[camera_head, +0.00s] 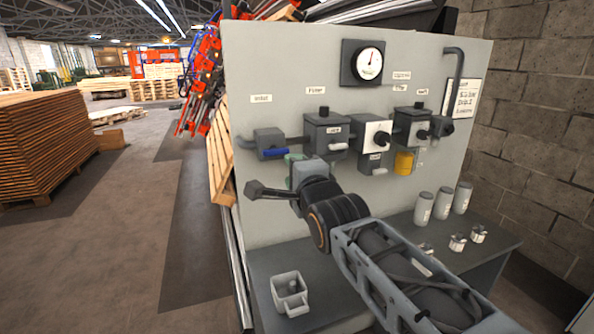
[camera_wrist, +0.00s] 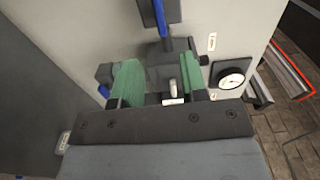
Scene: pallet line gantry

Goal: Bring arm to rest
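My arm reaches from the lower right of the head view to the grey panel (camera_head: 270,90). My gripper (camera_head: 294,158) is in front of the panel's lower left part, just right of the blue-handled valve (camera_head: 270,153). In the wrist view my gripper (camera_wrist: 160,80) shows two green finger pads standing apart, so it is open. A small pale lever (camera_wrist: 172,90) shows between the pads; I cannot tell whether anything touches it. No held object shows.
The panel carries a gauge (camera_head: 368,63), grey boxes with knobs and a yellow part (camera_head: 404,162). A grey shelf (camera_head: 340,312) below holds a square cup (camera_head: 289,294) and three canisters (camera_head: 443,203). Stacked wood (camera_head: 45,140) stands left; open floor lies between.

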